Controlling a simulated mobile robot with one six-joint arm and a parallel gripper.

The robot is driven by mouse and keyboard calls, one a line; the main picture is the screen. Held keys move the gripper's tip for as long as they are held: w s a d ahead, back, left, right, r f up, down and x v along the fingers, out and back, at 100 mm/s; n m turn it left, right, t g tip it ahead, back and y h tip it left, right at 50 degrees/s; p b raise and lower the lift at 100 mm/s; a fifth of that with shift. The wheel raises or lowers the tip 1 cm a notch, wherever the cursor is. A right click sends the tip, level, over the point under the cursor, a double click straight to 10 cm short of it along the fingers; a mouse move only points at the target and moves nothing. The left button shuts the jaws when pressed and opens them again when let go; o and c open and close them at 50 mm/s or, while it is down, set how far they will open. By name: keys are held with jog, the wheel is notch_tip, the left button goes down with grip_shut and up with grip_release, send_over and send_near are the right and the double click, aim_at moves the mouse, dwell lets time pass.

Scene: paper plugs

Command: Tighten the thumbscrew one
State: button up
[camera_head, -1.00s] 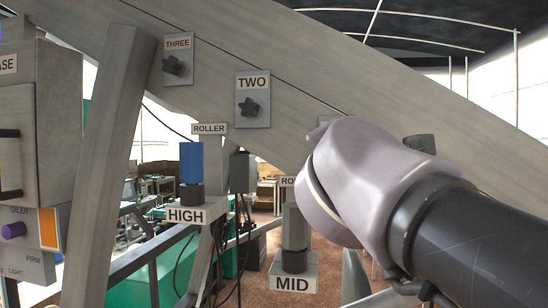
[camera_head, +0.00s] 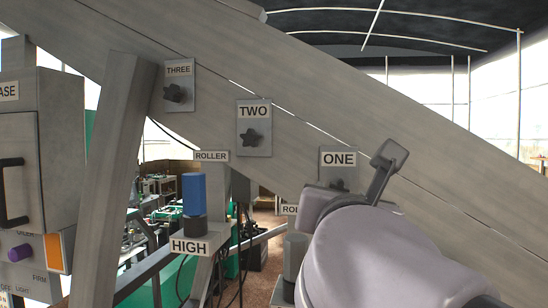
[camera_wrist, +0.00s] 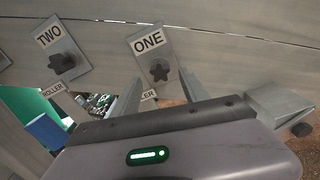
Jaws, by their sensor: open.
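Thumbscrew one (camera_wrist: 159,70) is a dark star-shaped knob on a small grey plate under the label ONE, upper middle of the wrist view. In the head view thumbscrew one (camera_head: 339,185) shows just above my arm, its lower part hidden. My gripper (camera_wrist: 158,88) is open. Its two fingers reach up toward the plate, one on each side of the knob's lower area. No contact with the knob shows, and I cannot tell how far the fingertips are from it. My wrist and arm fill the lower right of the head view.
Thumbscrew two (camera_head: 250,138) and thumbscrew three (camera_head: 173,93) sit up the slanted grey beam (camera_head: 400,190) to the left. A blue roller knob (camera_head: 194,190) stands over the HIGH label. A grey cabinet (camera_head: 50,125) with a handle is at far left.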

jog(key=shift+r+n+p, duration=0.25)
jog(key=shift+n+p, duration=0.05)
jog(key=shift+n, duration=0.7)
jog(key=shift+f+b+x, duration=0.2)
jog(key=shift+b+x, duration=0.1)
jog(key=shift+x, duration=0.7)
jog(key=shift+f+b+x, duration=0.15)
jog(key=shift+b+x, duration=0.1)
jog(key=shift+x, duration=0.8)
grip_shut()
